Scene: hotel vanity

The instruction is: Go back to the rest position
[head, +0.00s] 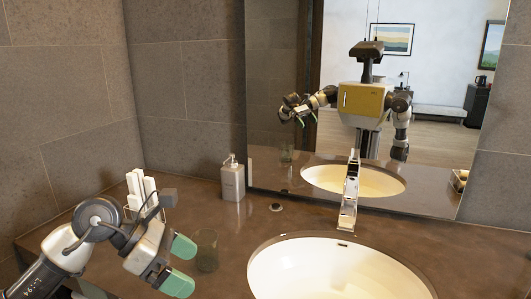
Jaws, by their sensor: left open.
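My left gripper (179,265) is in the lower left of the head view, above the brown counter (225,270). Its two green fingertips are apart, with nothing seen between them. A greenish glass (207,251) stands on the counter just right of the fingertips, and I cannot tell whether they touch it. My right gripper is not directly in view; the mirror (430,130) reflects my body and both arms, one raised and one hanging down.
A white sink (330,272) with a chrome faucet (349,195) fills the lower middle. A soap dispenser (233,180) stands by the mirror. A holder with white items (141,190) stands behind my left arm. A small dark round object (276,207) lies left of the faucet. Tiled walls bound the counter.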

